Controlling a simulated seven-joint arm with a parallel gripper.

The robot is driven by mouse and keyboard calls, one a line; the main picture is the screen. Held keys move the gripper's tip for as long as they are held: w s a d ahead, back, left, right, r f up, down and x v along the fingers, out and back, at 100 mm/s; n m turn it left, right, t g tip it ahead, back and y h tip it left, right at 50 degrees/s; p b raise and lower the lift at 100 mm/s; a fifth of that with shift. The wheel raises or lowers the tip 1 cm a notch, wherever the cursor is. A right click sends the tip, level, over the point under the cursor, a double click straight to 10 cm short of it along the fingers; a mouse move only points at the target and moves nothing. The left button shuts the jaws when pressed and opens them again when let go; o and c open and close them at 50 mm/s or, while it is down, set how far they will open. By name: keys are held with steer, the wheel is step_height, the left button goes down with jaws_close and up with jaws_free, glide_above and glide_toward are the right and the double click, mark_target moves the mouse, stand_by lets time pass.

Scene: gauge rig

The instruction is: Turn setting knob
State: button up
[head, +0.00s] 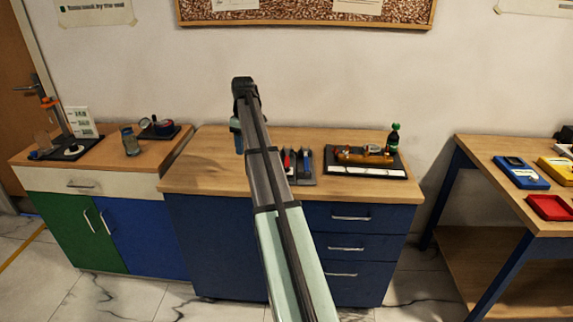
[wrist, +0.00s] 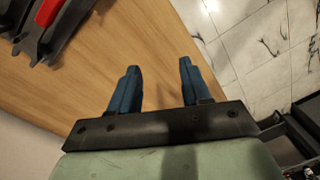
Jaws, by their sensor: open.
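My gripper (wrist: 158,80) is open, its two blue fingers apart with nothing between them. In the wrist view it is above the wooden benchtop near its edge, with tiled floor beyond. In the head view my gripper (head: 237,135) is at the left part of the middle bench, mostly hidden by my arm. No setting knob can be clearly made out. A small round gauge (head: 144,122) with a dark red and blue round part (head: 164,127) sits on a black plate on the left bench. A brass-coloured fitting (head: 362,155) lies on a black board on the middle bench.
A tool holder (head: 305,170) with red and blue handles stands on the middle bench. A green bottle (head: 394,138) stands at the board's back right. A glass jar (head: 130,142) is on the left bench. Bare wood (head: 195,175) lies at the middle bench's left front.

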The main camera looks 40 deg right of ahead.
step_height(320, 180, up, 5)
steer(key=m, duration=0.1)
glide_above(287, 168)
steer(key=shift+h, duration=0.3)
step_height(287, 168, down, 13)
steer(key=shift+w+f, duration=0.1)
steer(key=shift+w, duration=0.05)
jaws_close()
